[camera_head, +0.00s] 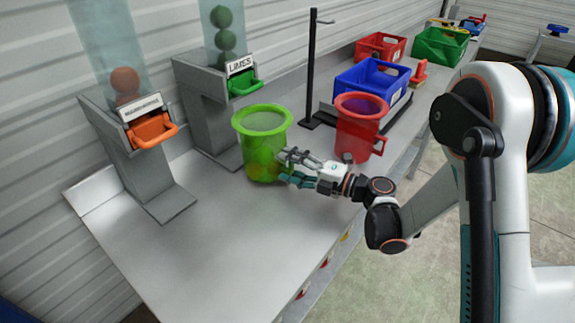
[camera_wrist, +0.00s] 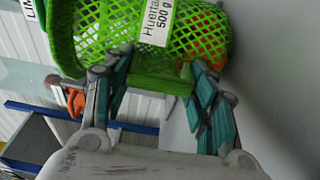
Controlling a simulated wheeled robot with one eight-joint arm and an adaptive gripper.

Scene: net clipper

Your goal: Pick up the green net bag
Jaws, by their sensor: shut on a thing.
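The green net bag (camera_head: 262,140) stands upright on the work table in the head view, below the limes dispenser. It has a wide green rim and a see-through net body. In the wrist view the green net bag (camera_wrist: 90,32) fills the upper middle, with a white label reading 500 g and something orange inside. My gripper (camera_head: 284,167) reaches it from the right at its lower side. In the wrist view my gripper (camera_wrist: 160,65) has its two fingers on either side of a green solid part of the bag, shut on it.
A red net bag (camera_head: 358,130) stands right of the green one, near my wrist. The limes dispenser (camera_head: 215,110) and orange dispenser (camera_head: 138,165) stand behind and left. A black post (camera_head: 311,70) and blue crate (camera_head: 372,82) are farther back. The front left table (camera_head: 225,255) is clear.

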